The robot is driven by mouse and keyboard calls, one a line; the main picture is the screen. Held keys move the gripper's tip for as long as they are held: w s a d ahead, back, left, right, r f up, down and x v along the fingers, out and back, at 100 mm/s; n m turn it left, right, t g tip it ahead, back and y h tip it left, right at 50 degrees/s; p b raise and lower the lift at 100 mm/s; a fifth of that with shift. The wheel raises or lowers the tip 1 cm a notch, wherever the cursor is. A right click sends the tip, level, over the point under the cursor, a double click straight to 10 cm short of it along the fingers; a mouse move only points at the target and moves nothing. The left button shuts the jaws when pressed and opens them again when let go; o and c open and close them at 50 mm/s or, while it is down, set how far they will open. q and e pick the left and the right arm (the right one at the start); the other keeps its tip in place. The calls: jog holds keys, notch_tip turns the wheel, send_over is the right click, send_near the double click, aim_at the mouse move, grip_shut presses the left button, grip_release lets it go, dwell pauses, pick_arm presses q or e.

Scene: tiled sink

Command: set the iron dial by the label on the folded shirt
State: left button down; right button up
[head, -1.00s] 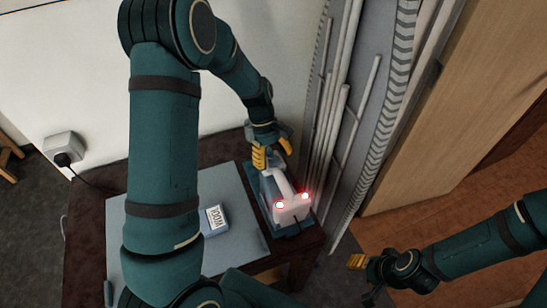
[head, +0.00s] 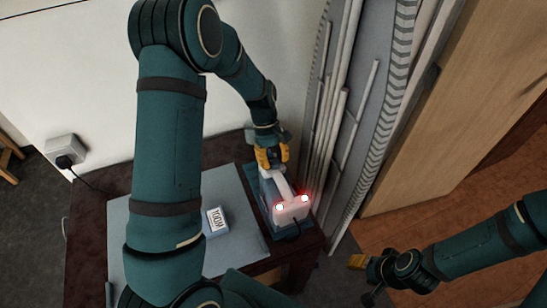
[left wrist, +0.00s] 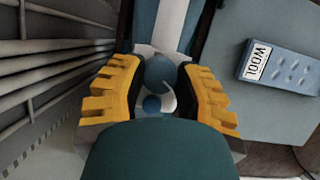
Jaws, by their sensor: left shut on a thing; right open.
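The iron (head: 290,207), white and blue with two red lights at its heel, rests on a blue stand (head: 264,212) on the table. My left gripper (head: 272,157) is at the iron's far end. In the left wrist view its yellow fingers (left wrist: 158,95) are shut on the round blue dial (left wrist: 158,73); the dial's setting cannot be read. The folded shirt (head: 216,221) is blue and its white label (head: 216,218) reads WOOL; it also shows in the left wrist view (left wrist: 290,70). My right gripper (head: 358,266) is open and empty, off the table's right side.
A grey mat (head: 232,190) lies under the shirt on the dark table. A grey panel with pipes (head: 335,110) stands close to the right of the iron. A socket with a plugged cord (head: 66,152) is on the wall at left.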

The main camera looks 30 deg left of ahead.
pick_arm(q)
jog(key=m+y+p, duration=0.1)
jog(key=m, duration=0.2)
jog(key=shift+r+g, duration=0.1)
jog(key=shift+g, duration=0.3)
jog(key=shift+d+m+g+y+p, duration=0.15)
jog(key=shift+m+y+p, duration=0.25)
jog(key=shift+m, duration=0.65)
jog(key=shift+a+m+g+y+p, duration=0.15)
jog(key=shift+m+y+p, duration=0.2)
jog(key=shift+m, duration=0.7)
jog(key=shift+d, duration=0.1)
jog(key=c, duration=0.6)
grip_release()
jog(key=v, duration=1.2)
jog(key=shift+w, duration=0.15)
